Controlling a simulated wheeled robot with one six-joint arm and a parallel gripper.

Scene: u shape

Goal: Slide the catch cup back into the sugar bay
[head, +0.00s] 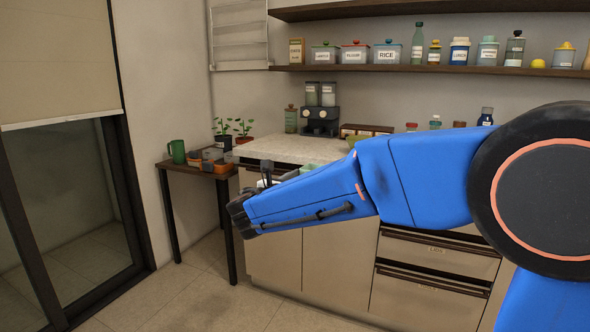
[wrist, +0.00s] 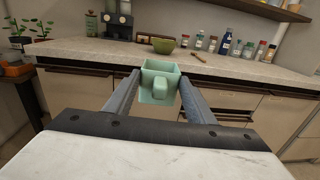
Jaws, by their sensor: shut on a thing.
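A mint-green catch cup (wrist: 160,82), square and open-topped with a block-like handle facing me, is between the two fingers of my gripper (wrist: 158,77) in the wrist view. My gripper is shut on it. It is held in front of the counter edge, apart from the dispenser. A bit of its green shows behind my arm in the head view (head: 310,168). The dark dispenser (head: 320,122) with two clear hoppers stands at the back of the counter; its base also shows at upper left in the wrist view (wrist: 117,24). I cannot read which bay is sugar.
The pale counter (head: 285,147) has free room before the dispenser. A green bowl (wrist: 163,45), a wooden utensil (wrist: 198,57) and several bottles and jars stand right of it. Potted plants (head: 222,130) are at the left. A side table (head: 185,168) holds a green mug (head: 177,151).

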